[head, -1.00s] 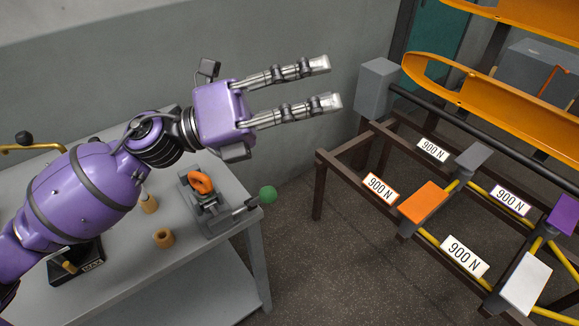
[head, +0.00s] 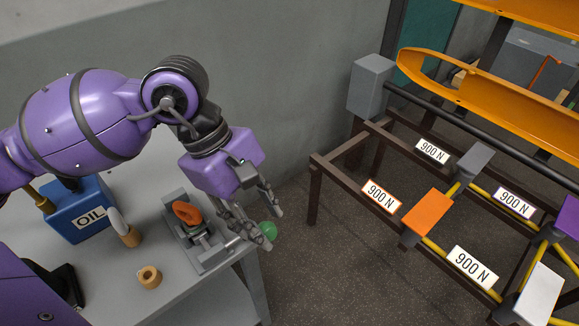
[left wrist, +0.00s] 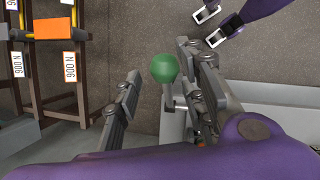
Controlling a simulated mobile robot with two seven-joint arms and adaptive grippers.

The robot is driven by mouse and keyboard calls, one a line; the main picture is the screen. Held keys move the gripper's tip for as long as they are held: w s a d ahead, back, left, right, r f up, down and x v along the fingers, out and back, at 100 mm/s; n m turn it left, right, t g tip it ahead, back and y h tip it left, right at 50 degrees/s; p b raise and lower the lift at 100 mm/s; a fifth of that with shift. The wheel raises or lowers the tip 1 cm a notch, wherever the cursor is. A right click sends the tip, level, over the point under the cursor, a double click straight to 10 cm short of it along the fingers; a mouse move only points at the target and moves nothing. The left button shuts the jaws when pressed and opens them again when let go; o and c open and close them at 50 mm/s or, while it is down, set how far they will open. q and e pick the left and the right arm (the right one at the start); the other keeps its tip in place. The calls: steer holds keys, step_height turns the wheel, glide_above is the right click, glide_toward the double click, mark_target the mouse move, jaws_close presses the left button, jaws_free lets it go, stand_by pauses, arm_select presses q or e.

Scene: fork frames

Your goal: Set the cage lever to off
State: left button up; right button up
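The lever shows a green ball knob (head: 268,230) on a grey arm, at the right side of a grey fixture (head: 195,240) on the bench. In the left wrist view the green knob (left wrist: 163,68) stands on its short stem between the two fingers. My left gripper (head: 271,227) is open and reaches down over the knob from above. Its fingers (left wrist: 160,62) lie on either side of the knob, and I see a gap on the left side. Contact on the right side cannot be told. No off marking is readable.
An orange ring (head: 187,213) sits on the fixture. A blue OIL can (head: 78,208), a wooden-handled tool (head: 128,232) and a tan ring (head: 149,277) stand on the bench (head: 110,300). A brown frame (head: 315,190) with 900 N labels stands right, across open floor.

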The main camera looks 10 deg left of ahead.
arm_select(q)
steer(key=shift+x, duration=1.45)
steer(key=shift+r, duration=0.1)
jaws_close()
